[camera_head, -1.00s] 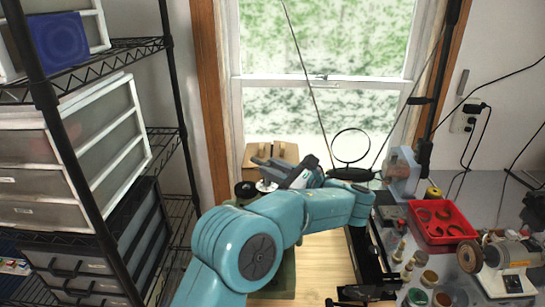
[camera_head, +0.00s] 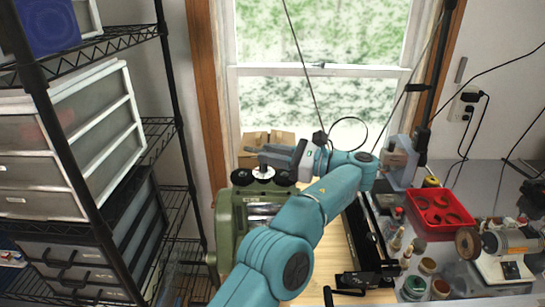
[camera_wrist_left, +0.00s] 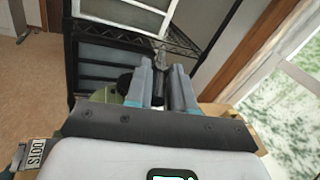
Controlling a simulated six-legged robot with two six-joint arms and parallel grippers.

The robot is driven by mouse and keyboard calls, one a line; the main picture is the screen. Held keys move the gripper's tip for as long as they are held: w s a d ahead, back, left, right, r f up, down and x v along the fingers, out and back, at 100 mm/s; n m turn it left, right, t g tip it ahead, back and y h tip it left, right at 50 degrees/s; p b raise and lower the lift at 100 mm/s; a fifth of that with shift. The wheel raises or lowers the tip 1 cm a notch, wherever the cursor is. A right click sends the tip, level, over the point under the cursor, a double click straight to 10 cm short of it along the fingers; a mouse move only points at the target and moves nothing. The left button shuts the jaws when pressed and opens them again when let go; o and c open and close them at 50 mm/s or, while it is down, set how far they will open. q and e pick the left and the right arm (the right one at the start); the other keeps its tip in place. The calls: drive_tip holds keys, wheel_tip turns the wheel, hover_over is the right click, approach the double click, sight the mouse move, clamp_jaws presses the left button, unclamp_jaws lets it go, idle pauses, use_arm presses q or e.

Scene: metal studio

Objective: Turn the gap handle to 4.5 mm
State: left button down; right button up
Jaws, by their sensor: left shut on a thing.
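The green rolling mill (camera_head: 226,222) stands on the wooden bench, with black knobs (camera_head: 242,177) and a white dial (camera_head: 262,171) on top. My left arm reaches across in front of it and hides much of its right side. My left gripper (camera_head: 268,156) is just above the dial, shut on the gap handle, which the fingers mostly hide. In the left wrist view the two grey fingers (camera_wrist_left: 163,72) close around a thin grey piece, with a black knob (camera_wrist_left: 125,84) beside them. The dial's reading is too small to make out. My right gripper is out of view.
A wire shelf with drawers (camera_head: 75,135) stands close on the left. A wooden block (camera_head: 268,139) sits behind the mill by the window. A round magnifier ring (camera_head: 349,134), a red tray (camera_head: 440,212), small jars and a bench motor (camera_head: 505,240) lie to the right.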

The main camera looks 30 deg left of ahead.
use_arm(q)
drive_tip(key=shift+f, duration=0.15)
idle(0.3)
drive_tip(key=c, duration=1)
unclamp_jaws()
drive_tip(key=shift+a, duration=0.15)
